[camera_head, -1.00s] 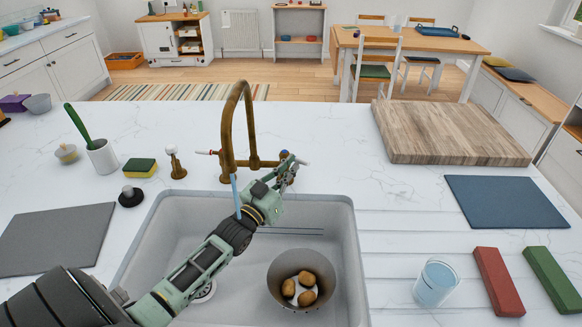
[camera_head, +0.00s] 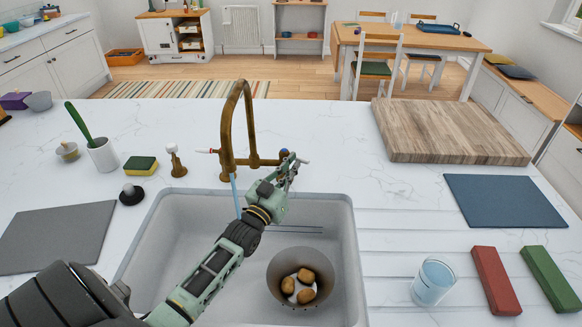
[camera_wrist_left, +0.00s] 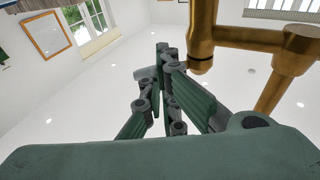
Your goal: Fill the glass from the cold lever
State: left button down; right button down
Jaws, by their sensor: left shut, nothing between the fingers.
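A brass tap (camera_head: 229,130) arches over the sink, and a thin blue stream of water (camera_head: 236,195) falls from its spout. The cold lever (camera_head: 297,159), with a blue marking, is on the tap's right side. My left gripper (camera_head: 289,170) is shut and empty at this lever; I cannot tell whether they touch. In the left wrist view my left gripper (camera_wrist_left: 160,70) has its fingers together, beside the brass tap (camera_wrist_left: 205,40). The glass (camera_head: 433,282) stands upright on the drainer right of the sink and looks to hold bluish water. My right gripper is not in view.
A colander (camera_head: 300,262) with several potatoes stands in the sink (camera_head: 345,235). Red (camera_head: 496,281) and green (camera_head: 553,278) blocks lie right of the glass.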

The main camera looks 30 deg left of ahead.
pick_arm(q)
jog(key=shift+w+d+y, duration=0.1)
jog(key=shift+y, duration=0.3)
jog(key=shift+w+d+n+y+p, duration=0.15)
jog(key=shift+w+n+y+p, duration=0.1)
jog(key=shift+n+y, duration=0.25)
jog(key=shift+w+d+n+y+p, duration=0.1)
jog(key=shift+n+y+p, duration=0.1)
jog(key=shift+n+y, duration=0.25)
jog(key=shift+w+d+g+y, duration=0.15)
jog(key=shift+w+g+y, duration=0.15)
jog(key=shift+w, duration=0.1)
jog(key=shift+w+d+b, duration=0.1)
jog(key=shift+w+b, duration=0.2)
jog(key=shift+w, duration=0.5)
jog(key=shift+f, duration=0.1)
